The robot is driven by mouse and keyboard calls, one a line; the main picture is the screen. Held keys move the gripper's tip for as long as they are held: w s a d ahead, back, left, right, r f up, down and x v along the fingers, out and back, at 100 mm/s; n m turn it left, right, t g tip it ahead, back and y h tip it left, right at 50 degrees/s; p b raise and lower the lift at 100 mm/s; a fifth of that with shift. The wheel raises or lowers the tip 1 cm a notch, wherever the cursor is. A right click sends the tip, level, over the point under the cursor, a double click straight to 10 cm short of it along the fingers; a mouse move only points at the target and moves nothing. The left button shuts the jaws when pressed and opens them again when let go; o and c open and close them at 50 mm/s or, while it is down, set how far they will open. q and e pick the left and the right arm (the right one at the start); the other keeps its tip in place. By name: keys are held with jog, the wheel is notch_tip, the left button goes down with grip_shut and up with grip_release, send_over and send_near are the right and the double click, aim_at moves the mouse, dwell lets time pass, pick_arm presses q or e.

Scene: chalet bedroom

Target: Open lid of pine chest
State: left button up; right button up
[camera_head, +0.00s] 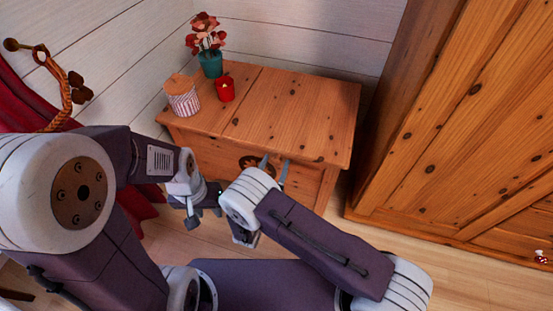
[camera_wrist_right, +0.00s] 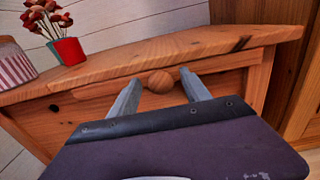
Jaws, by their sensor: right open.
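The pine chest (camera_head: 300,112) stands against the white plank wall, its flat top down and closed. Its front also shows in the right wrist view (camera_wrist_right: 222,62), with a round wooden knob (camera_wrist_right: 158,82) just under the top's overhanging edge. My right gripper (camera_head: 274,168) is open at the chest's front. In the right wrist view its two fingers stand on either side of the knob, apart from it; I cannot tell how far they reach. My left gripper (camera_head: 204,212) hangs left of it, before the chest's lower front; its jaws are too unclear to judge.
On the left of the chest's top stand a striped jar (camera_head: 182,102) with a wooden lid, a red cup (camera_head: 225,90) and a teal pot with red flowers (camera_head: 210,65). A tall pine wardrobe (camera_head: 450,120) stands close on the right. A red curtain (camera_head: 25,105) hangs left.

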grip_shut()
dwell(1.4)
